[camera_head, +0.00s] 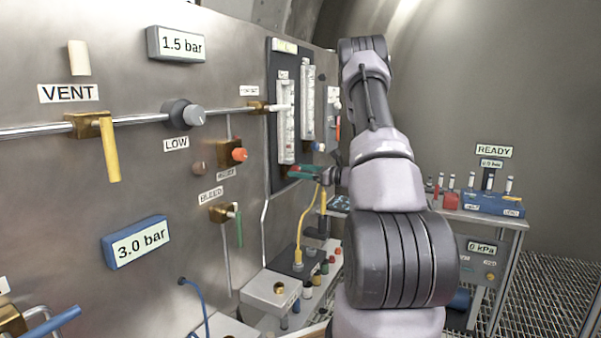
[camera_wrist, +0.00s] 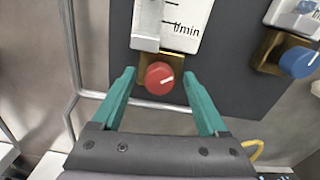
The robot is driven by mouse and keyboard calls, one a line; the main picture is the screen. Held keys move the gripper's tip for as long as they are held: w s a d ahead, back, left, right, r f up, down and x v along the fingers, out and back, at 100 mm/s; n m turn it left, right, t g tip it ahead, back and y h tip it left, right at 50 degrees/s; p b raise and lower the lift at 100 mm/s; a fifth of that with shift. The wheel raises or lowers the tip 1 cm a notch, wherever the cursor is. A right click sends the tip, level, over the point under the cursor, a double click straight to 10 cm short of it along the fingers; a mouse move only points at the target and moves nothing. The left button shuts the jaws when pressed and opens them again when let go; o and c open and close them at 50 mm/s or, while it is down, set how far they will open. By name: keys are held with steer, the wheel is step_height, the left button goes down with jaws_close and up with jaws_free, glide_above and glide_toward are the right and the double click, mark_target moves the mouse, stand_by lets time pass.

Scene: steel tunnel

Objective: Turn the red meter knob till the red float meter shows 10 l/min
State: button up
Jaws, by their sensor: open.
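In the wrist view the red meter knob (camera_wrist: 159,78) sits on a brass fitting under a white float meter (camera_wrist: 170,22) marked l/min. A pale line on the knob points to the upper right. My gripper (camera_wrist: 159,82) is open, its teal fingers on either side of the knob with gaps to both.
A second float meter (camera_head: 307,102) with a blue knob (camera_wrist: 298,62) stands close on the right. A yellow hose (camera_head: 308,228) hangs below my gripper. A pipe (camera_wrist: 72,50) runs left of the meter panel. A bench (camera_head: 490,215) with bottles stands at the right.

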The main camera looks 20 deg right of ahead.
steer(key=shift+c, duration=0.3)
jaws_close()
steer(key=shift+m, duration=1)
steer(key=shift+o, duration=0.3)
jaws_free()
steer(key=v, duration=1)
steer(key=shift+s+d, duration=0.25)
steer(key=shift+s, duration=0.05)
